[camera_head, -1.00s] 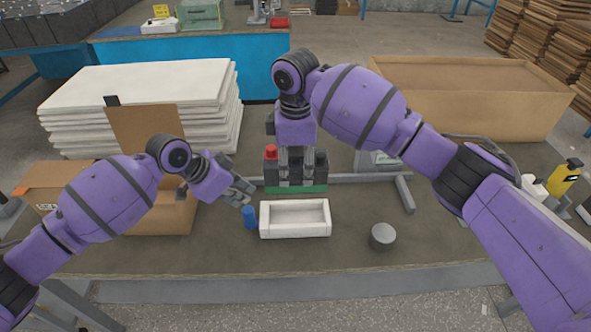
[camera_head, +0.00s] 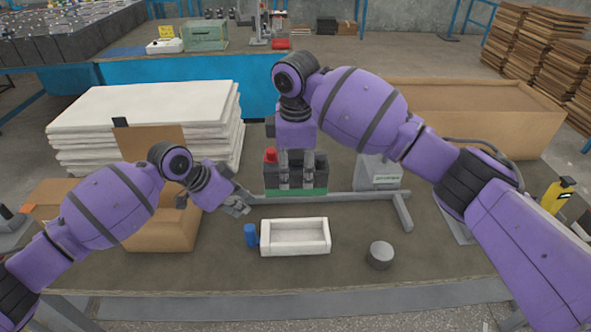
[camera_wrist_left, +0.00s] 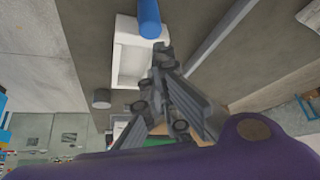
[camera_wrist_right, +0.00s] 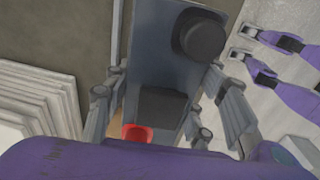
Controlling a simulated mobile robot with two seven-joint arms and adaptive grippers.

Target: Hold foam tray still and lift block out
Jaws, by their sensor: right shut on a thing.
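The white foam tray (camera_head: 329,238) lies empty on the table, and also shows in the left wrist view (camera_wrist_left: 128,65). Behind it is a dark block (camera_head: 320,176) with a green base and a red cap. My right gripper (camera_head: 295,183) is shut on the block from above. The right wrist view shows its fingers (camera_wrist_right: 165,95) on both sides of the block, with a black round cap and the red cap. My left gripper (camera_head: 238,207) is above and left of the tray, apart from it. Its fingertips come together in the left wrist view (camera_wrist_left: 157,65), with nothing between them.
A blue cylinder (camera_head: 251,235) stands at the tray's left end. A grey round cylinder (camera_head: 380,255) stands to its right. White foam sheets (camera_head: 145,105) and a cardboard box (camera_head: 165,230) are at left. A grey metal frame (camera_head: 350,197) lies behind the tray.

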